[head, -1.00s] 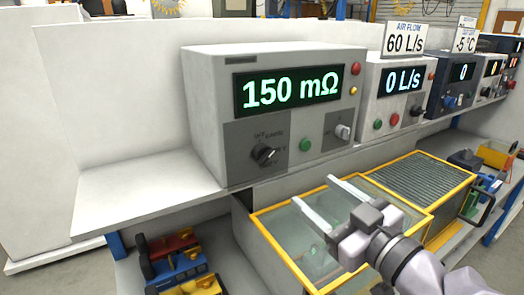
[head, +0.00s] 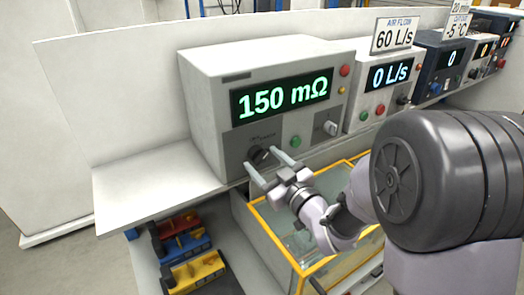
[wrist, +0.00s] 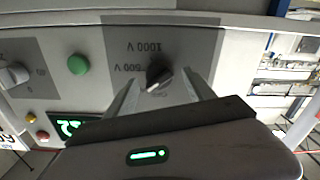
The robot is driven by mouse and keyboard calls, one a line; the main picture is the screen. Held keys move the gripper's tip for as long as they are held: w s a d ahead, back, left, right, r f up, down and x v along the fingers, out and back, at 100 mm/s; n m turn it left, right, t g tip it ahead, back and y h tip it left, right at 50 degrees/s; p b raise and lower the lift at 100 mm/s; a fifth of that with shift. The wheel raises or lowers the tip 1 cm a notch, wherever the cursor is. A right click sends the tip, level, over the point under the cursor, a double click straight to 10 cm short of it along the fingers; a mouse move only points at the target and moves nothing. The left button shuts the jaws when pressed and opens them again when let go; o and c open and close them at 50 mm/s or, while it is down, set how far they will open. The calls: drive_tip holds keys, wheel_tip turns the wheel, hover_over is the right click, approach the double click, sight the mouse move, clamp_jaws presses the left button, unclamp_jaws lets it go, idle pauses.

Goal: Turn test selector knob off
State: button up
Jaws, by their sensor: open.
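The test selector knob (head: 257,154) is a black rotary knob on a grey panel at the lower left of the tester (head: 200,110), whose display reads 150 mΩ. In the wrist view the knob (wrist: 158,75) sits between my two fingertips, with upside-down voltage markings around it. Its exact pointer setting is hard to read. My gripper (head: 262,168) is open, one finger on either side of the knob and apart from it. It also shows in the wrist view (wrist: 163,95).
A green button (head: 295,142) and a second, lighter knob (head: 330,128) are to the right on the same face. A shelf edge (head: 150,203) runs below the tester. A yellow-framed glass box (head: 270,245) lies under my arm. Other instruments stand farther right.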

drive_tip(key=shift+x, duration=0.8)
drive_tip(key=shift+r, duration=0.1)
drive_tip(key=c, duration=1.4)
drive_tip(key=shift+o, duration=0.2)
